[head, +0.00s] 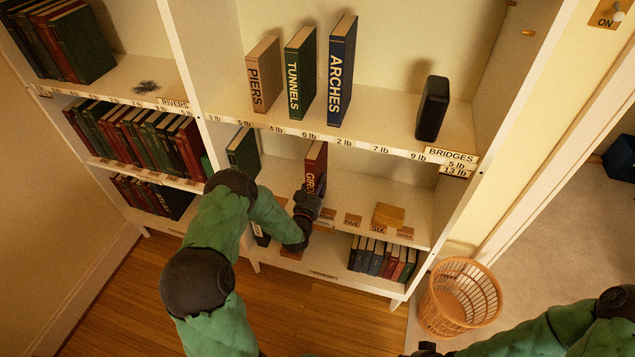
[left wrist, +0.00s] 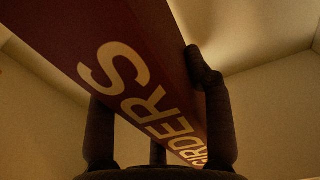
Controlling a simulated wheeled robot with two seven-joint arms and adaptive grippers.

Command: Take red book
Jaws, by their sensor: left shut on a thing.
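The red book (head: 316,160) has GIRDERS lettered on its spine and stands upright at the middle shelf of the right bookcase section. My left gripper (head: 308,200) is shut on its lower part and hides some of the lettering. In the left wrist view, the red book (left wrist: 150,70) runs between the dark fingers of my left gripper (left wrist: 152,95), one on each side. Whether the book's foot touches the shelf is hidden. A dark part at the bottom edge of the head view looks like my right gripper (head: 430,349); its fingers do not show clearly.
A green book (head: 243,152) stands left on the same shelf, and a tan block (head: 389,214) right. PIERS (head: 263,75), TUNNELS (head: 300,75), ARCHES (head: 342,70) and a black speaker-like object (head: 432,108) stand above. A wicker basket (head: 460,297) is on the floor.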

